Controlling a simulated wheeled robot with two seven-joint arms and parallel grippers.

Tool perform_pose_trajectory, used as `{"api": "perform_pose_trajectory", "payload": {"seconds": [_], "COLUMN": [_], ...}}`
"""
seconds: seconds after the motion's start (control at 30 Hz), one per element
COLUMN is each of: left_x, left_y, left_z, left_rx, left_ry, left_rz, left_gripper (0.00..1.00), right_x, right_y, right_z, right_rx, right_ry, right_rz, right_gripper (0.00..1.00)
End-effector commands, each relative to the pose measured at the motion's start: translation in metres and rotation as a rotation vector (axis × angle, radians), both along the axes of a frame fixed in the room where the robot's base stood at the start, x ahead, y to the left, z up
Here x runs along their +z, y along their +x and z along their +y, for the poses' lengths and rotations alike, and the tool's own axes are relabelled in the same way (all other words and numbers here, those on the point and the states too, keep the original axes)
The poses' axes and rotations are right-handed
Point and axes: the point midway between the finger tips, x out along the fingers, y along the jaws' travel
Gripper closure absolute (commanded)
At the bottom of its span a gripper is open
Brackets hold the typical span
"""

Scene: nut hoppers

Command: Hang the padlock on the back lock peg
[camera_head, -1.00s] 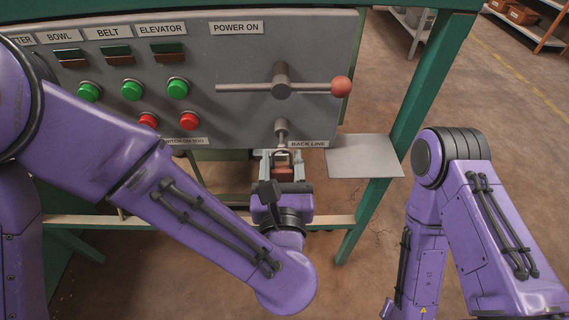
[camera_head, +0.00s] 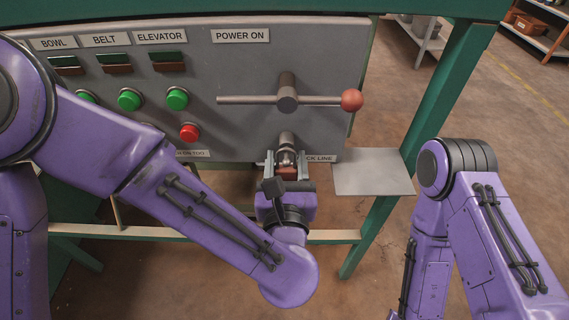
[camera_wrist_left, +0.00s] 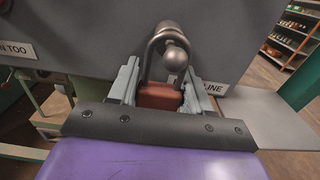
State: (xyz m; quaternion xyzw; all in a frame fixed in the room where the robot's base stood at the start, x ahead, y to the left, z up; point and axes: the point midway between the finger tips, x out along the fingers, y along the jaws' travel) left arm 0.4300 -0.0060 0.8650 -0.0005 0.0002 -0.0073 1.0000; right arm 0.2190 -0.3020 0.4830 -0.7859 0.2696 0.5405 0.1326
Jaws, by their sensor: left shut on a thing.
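The padlock has a red-brown body (camera_head: 288,173) and a grey metal shackle. My left gripper (camera_head: 287,176) is shut on the body and holds it upright in front of the panel, below the lever. The back lock peg (camera_head: 287,140) sticks out of the panel just above. In the left wrist view, the padlock body (camera_wrist_left: 159,96) sits between the finger pads, with the shackle pointing up. The peg's round knob (camera_wrist_left: 175,58) shows inside the shackle loop and overlaps its right leg. I cannot tell whether they touch. My right gripper is out of view.
The grey panel (camera_head: 230,120) carries green and red buttons and a lever with a red ball (camera_head: 351,100). A flat metal plate (camera_head: 372,172) juts out right of the peg, near a green post (camera_head: 440,110). My right arm stands at the right.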

Motion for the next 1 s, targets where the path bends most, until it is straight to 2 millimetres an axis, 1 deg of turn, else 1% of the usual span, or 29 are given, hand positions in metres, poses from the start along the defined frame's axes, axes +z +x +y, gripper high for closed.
{"api": "perform_pose_trajectory", "payload": {"seconds": [0.47, 0.5, 0.57, 0.6, 0.87, 1.0], "left_x": [0.0005, 0.0005, 0.0005, 0.0005, 0.0000, -0.0014], "left_y": [0.0001, 0.0001, 0.0001, 0.0001, -0.0003, -0.0071], "left_z": [0.0001, 0.0001, 0.0001, 0.0001, -0.0001, -0.0034], "left_rx": [0.000, 0.000, 0.000, 0.000, 0.000, -0.008], "left_ry": [-0.001, -0.001, -0.001, -0.001, 0.000, -0.001], "left_rz": [0.000, 0.000, -0.001, -0.001, 0.000, 0.000], "left_gripper": [0.84, 0.45, 0.25, 0.22, 0.22, 0.22], "right_x": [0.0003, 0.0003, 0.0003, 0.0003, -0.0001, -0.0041], "right_y": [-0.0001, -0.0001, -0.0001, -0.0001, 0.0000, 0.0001], "right_z": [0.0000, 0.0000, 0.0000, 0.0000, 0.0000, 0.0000], "right_rx": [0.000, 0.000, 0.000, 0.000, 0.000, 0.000], "right_ry": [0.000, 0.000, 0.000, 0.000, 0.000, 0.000], "right_rz": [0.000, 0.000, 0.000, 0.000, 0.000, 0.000], "right_gripper": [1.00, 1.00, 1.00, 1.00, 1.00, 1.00]}}
